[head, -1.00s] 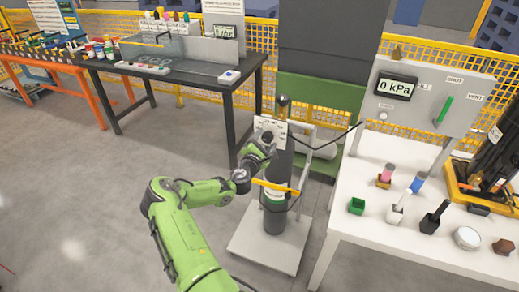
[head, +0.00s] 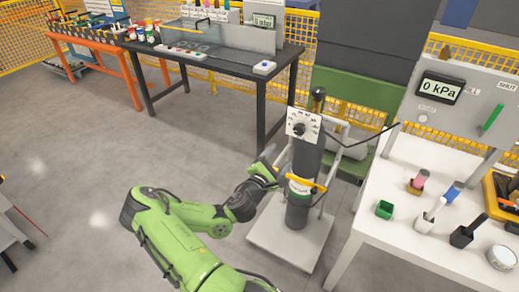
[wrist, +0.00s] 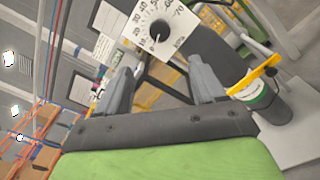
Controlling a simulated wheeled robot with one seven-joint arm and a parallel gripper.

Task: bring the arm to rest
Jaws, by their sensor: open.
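My gripper (head: 268,166) is beside the dark gas cylinder (head: 304,160), to its left in the head view and lower than the dial plate. In the wrist view my gripper (wrist: 162,84) has its two grey fingers spread apart with nothing between them. The white dial plate (head: 303,128) with a dark knob is on the upper part of the cylinder. The dial plate (wrist: 157,28) also shows ahead of the fingers in the wrist view, apart from them. My green arm is bent, reaching in from the bottom of the head view.
A white table (head: 395,235) with small parts and a 0 kPa panel (head: 450,95) is on the right. A dark workbench (head: 225,62) stands behind. The floor at left is open.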

